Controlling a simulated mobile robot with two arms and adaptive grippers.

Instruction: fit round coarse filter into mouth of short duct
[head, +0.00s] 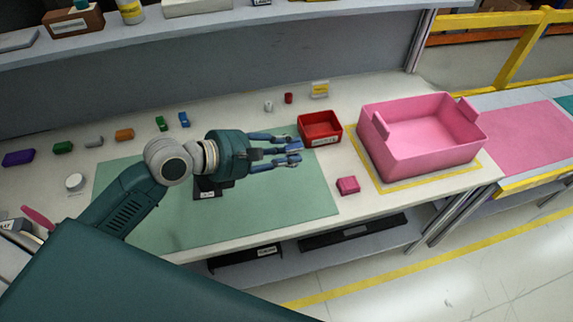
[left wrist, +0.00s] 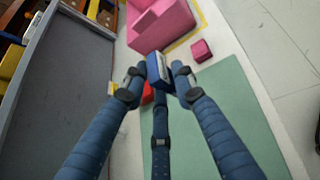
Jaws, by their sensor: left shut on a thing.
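My left gripper (head: 290,150) reaches in over the right part of the green mat. Its fingers are shut on a small blue block with a pale face (left wrist: 157,70). No piece shows clearly as the short duct. A dark block with a white label (head: 207,189) lies under my left wrist, partly hidden. My right gripper is not in view.
A red bin (head: 320,140) stands just past the fingertips. A large pink crate (head: 405,157) stands at the right, with a small pink block (head: 348,185) before it. Several small coloured parts line the back. The green mat (head: 290,215) is mostly clear.

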